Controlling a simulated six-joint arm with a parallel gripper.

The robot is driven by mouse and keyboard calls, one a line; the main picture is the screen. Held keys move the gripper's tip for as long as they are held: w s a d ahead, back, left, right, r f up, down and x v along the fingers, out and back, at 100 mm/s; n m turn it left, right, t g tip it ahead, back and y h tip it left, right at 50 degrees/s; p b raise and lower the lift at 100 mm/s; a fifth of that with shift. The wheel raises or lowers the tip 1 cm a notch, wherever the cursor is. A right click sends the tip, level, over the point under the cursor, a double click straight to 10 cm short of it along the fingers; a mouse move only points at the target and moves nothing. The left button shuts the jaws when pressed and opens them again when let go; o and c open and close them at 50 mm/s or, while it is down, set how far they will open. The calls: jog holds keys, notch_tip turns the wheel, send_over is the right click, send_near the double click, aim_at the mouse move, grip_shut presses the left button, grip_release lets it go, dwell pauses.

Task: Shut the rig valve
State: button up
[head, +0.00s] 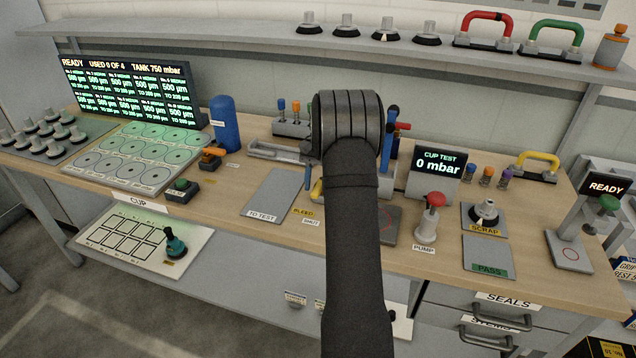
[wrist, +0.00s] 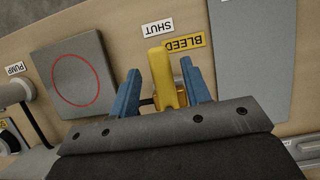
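The rig valve shows a yellow lever (wrist: 161,78) in the wrist view, on a yellow body partly hidden by my gripper. Its end points up the picture towards the SHUT label (wrist: 158,27); the BLEED label (wrist: 184,44) lies just right of the end. My gripper (wrist: 167,88) has its two blue fingers on either side of the lever, with narrow gaps visible, so it looks open around it. In the head view my arm hides most of the valve; a bit of the yellow lever (head: 316,191) shows left of the arm, near both labels.
A grey plate with a red circle (wrist: 82,79) lies left of the valve, and a grey TO TEST plate (head: 273,195) on its other side. The pump (head: 430,218) with a red knob and the cup test display (head: 437,175), reading 0 mbar, stand right of my arm.

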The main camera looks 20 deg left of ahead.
jog(key=v, duration=1.2)
jog(key=shift+f, duration=0.1)
jog(key=x, duration=1.2)
jog(key=shift+s, duration=0.1)
